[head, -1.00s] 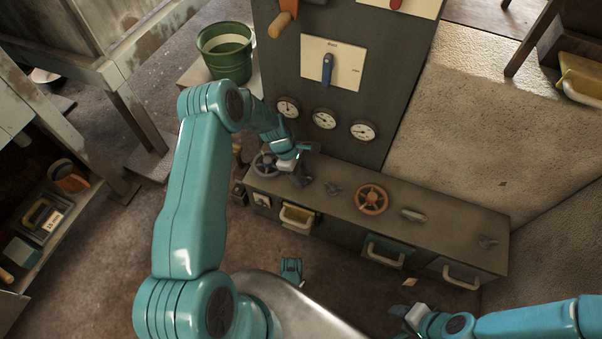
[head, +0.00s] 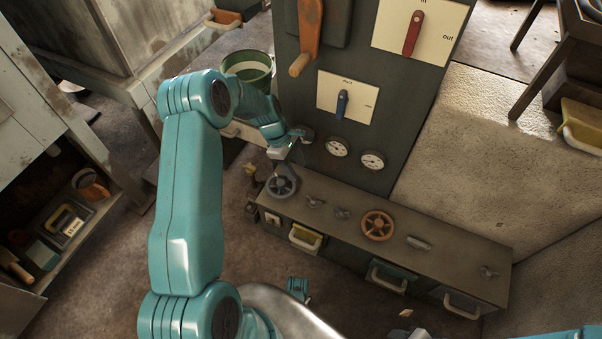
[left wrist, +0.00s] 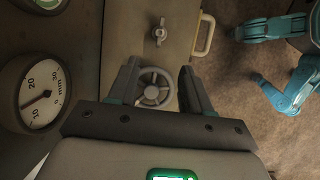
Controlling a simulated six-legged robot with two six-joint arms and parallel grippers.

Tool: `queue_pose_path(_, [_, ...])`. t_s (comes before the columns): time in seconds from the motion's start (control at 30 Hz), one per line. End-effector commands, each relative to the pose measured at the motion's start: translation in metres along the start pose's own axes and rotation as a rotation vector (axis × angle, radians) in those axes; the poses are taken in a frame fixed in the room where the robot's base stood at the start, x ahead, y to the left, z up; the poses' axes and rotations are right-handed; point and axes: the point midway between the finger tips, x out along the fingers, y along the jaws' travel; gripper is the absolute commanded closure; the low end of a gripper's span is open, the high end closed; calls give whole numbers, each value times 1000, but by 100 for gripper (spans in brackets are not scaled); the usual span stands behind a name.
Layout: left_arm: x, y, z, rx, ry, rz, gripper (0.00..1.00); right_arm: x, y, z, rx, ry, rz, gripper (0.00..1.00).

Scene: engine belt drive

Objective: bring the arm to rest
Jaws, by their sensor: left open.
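My left arm rises from the bottom of the head view and bends over toward the control panel. My left gripper (head: 296,152) is in front of the panel, above the grey handwheel (head: 281,184) and apart from it. In the left wrist view the left gripper (left wrist: 157,85) has its two fingers spread, with nothing held. The grey handwheel (left wrist: 153,88) shows between and beyond the fingers. A gauge (left wrist: 42,95) is close on the left of that view. My right gripper is not visible in the head view.
A low cabinet (head: 440,262) carries an orange handwheel (head: 378,225) and several small knobs. The panel (head: 372,165) stands behind it, with a blue lever (head: 342,103), a red lever (head: 412,33) and an orange handle (head: 307,40). A green bucket (head: 247,68) stands left of the panel.

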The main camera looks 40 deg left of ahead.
Motion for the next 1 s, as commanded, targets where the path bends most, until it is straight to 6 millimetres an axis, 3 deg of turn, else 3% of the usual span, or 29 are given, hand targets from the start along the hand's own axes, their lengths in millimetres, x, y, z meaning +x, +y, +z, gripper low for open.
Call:
queue_pose_path(0.13, [-8,0,0,0,0,-1,51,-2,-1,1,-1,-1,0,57])
queue_pose_path(0.7, [-7,2,5,11,-1,-1,51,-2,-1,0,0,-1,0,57])
queue_pose_path(0.77, [-3,5,20,41,-5,-7,51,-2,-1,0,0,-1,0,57])
queue_pose_path(0.83, [11,-2,48,91,-22,-51,51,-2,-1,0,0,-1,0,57])
queue_pose_path(0.93, [48,-49,94,174,-51,-177,51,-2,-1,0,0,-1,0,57])
queue_pose_path(1.0, [77,-93,122,303,-57,-242,51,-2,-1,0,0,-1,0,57])
